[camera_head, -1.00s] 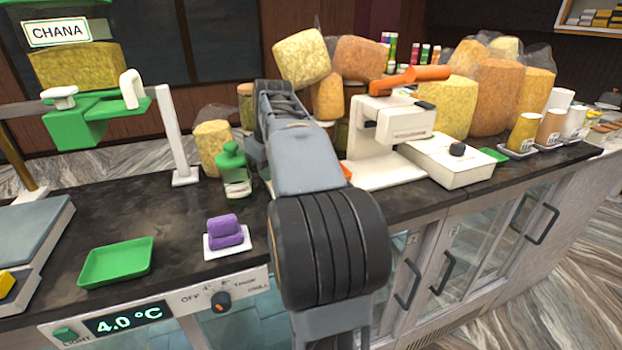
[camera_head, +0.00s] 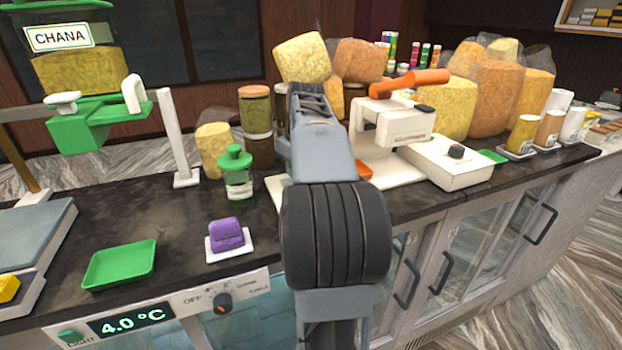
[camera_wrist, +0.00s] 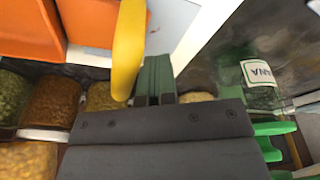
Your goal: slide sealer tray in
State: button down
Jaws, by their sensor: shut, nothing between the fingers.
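The white sealer (camera_head: 405,122) stands on the counter with an orange handle (camera_head: 410,82) on top and a white base. A small orange piece (camera_head: 364,171), perhaps part of the sealer tray, shows beside my arm at the sealer's left side. In the wrist view, an orange part (camera_wrist: 90,22) lies at upper left beside a white surface, with a yellow bar (camera_wrist: 128,48) in front of it. My gripper (camera_wrist: 156,62) is shut and empty, its green-grey fingers just right of the yellow bar; I cannot tell whether they touch. My arm hides the gripper in the head view.
A green bottle (camera_head: 237,175), purple block on a white dish (camera_head: 213,257) and green tray (camera_head: 92,283) are left of my arm. Snack jars (camera_head: 256,110) and large bags (camera_head: 497,95) stand behind. Small cups (camera_head: 523,134) line the right.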

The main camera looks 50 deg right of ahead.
jog(key=shift+s+d+p, duration=0.7)
jog(key=shift+s+d, duration=0.15)
jog(key=shift+d, duration=0.95)
jog(key=shift+s+d+p, duration=0.65)
jog(key=shift+s+d, duration=0.25)
jog(key=shift+d, duration=0.9)
jog(key=shift+s+d+p, duration=0.7)
jog(key=shift+s+d, duration=0.15)
jog(key=shift+d, duration=0.95)
jog(key=shift+w+a+b, duration=0.25)
jog(key=shift+w+a, duration=0.1)
jog(key=shift+a, duration=0.35)
jog(key=shift+w+a+b, duration=0.2)
jog(key=shift+w+a, duration=0.1)
jog(key=shift+a, duration=0.35)
notch_tip(320, 180, up, 3)
jog(key=shift+f+p, duration=0.1)
jog(key=shift+p, duration=1)
notch_tip(320, 180, up, 6)
jog(key=shift+s+a, duration=0.1)
